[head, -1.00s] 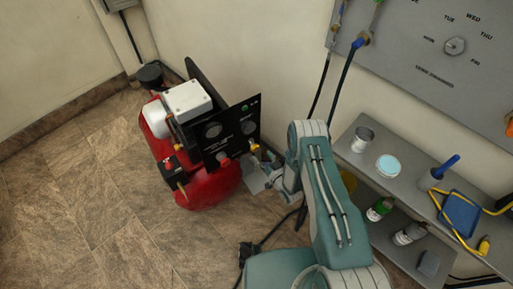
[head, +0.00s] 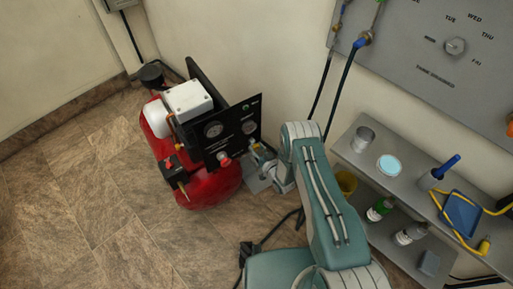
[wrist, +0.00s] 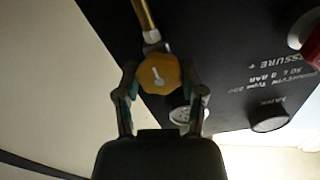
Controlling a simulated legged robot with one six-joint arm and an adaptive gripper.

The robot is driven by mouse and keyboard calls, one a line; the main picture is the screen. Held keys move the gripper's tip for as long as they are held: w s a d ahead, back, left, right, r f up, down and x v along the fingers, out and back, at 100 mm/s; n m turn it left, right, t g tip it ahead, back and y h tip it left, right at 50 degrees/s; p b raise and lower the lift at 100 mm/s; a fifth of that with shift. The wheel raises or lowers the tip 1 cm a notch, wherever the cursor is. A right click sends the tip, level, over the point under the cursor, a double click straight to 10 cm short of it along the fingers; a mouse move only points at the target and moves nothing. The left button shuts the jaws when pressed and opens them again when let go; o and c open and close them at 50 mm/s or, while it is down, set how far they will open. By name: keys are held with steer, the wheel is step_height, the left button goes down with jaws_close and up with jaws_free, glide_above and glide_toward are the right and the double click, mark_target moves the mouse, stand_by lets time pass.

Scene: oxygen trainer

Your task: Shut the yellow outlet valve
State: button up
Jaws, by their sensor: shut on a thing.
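The yellow outlet valve (wrist: 158,73) is a rounded yellow knob with a pale pointer mark, at the end of a brass pipe (wrist: 144,18) by the black panel. My gripper (wrist: 159,80) has one finger on each side of the knob and is shut on it. In the head view my gripper (head: 259,156) is at the right edge of the black panel (head: 228,135) of the red compressor (head: 212,188). The knob is mostly hidden there by my gripper.
The panel carries gauges (head: 213,129) and a red knob (head: 225,161). A grey shelf (head: 362,154) with cans and bottles stands to the right of my arm. A cable and plug (head: 246,250) lie on the floor. The tiled floor at left is clear.

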steer(key=shift+m, duration=0.3)
steer(key=m, duration=0.3)
steer(key=shift+w, duration=0.1)
steer(key=m, duration=0.4)
steer(key=shift+d, duration=0.1)
steer(key=m, duration=0.7)
steer(key=shift+w+d+f, duration=0.1)
steer(key=shift+d+f, duration=0.05)
steer(key=shift+f, duration=0.05)
steer(key=m, duration=0.4)
steer(key=shift+f, duration=0.15)
steer(key=m, duration=0.3)
steer(key=shift+f+m, duration=0.1)
steer(key=shift+m, duration=0.2)
steer(key=m, duration=0.3)
steer(key=shift+s+f+m, duration=0.1)
steer(key=shift+s+m, duration=0.1)
steer(key=shift+m, duration=0.1)
steer(key=shift+s+f+m, duration=0.1)
steer(key=shift+m, duration=1.8)
